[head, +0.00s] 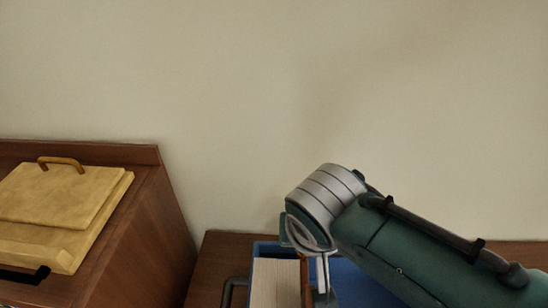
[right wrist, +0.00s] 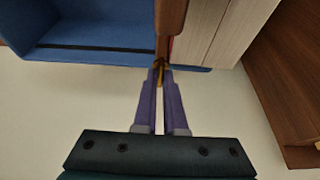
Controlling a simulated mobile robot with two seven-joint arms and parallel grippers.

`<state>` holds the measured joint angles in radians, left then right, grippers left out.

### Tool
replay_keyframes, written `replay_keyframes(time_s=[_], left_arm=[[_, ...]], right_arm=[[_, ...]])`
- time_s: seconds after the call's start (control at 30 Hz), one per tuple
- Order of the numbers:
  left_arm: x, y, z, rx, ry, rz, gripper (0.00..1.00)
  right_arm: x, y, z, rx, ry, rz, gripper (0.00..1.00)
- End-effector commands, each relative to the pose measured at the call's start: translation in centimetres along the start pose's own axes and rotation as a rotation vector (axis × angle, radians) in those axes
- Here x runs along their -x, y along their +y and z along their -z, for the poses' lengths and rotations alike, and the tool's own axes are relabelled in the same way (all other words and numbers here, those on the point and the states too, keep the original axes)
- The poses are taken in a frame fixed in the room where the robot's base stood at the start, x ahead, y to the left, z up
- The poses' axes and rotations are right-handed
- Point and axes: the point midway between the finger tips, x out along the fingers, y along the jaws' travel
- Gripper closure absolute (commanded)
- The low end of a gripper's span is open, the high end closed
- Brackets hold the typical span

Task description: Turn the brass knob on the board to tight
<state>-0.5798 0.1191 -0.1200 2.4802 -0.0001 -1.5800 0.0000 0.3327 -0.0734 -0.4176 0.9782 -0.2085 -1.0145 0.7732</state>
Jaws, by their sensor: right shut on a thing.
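My right gripper (right wrist: 160,76) is shut on a small brass-coloured piece (right wrist: 160,67), which looks like the knob. Only a sliver of it shows between the fingertips, so its turn position cannot be read. The piece sits at the end of a brown wooden part (right wrist: 171,16). In the head view my right arm comes in from the right, and its gripper (head: 323,285) points down beside a narrow brown strip (head: 306,283) at the bottom edge. The knob cannot be made out there. My left gripper is not in view.
A blue box (head: 266,247) with a pale block (head: 275,281) in it stands on a brown wooden surface (head: 216,257). A grey handle (head: 228,291) is at its left. A wooden cabinet (head: 150,215) with a yellow lidded box (head: 62,203) stands at left. A bare wall is behind.

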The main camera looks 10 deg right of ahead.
Motion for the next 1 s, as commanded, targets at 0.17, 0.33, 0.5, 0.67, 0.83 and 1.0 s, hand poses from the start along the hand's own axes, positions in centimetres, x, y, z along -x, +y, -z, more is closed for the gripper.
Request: replay_keyframes(time_s=[0.17, 0.33, 0.5, 0.67, 0.83, 1.0], left_arm=[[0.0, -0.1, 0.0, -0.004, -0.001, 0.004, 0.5], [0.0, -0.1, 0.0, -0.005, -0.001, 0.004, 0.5], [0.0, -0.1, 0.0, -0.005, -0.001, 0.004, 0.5], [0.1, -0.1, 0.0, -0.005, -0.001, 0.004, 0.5], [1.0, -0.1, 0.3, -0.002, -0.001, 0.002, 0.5], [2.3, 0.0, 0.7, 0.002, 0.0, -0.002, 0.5]], right_arm=[[0.1, -0.1, 0.1, -0.003, 0.002, 0.001, 1.0], [0.1, -0.1, 0.1, -0.003, 0.001, 0.001, 0.87], [0.0, 0.0, 0.1, -0.002, 0.001, 0.001, 0.79], [0.1, 0.0, 0.1, -0.001, 0.001, 0.0, 0.79], [1.6, 0.0, 0.1, -0.002, 0.001, 0.001, 0.79], [4.6, 0.0, 0.2, -0.002, 0.002, 0.003, 0.79]])
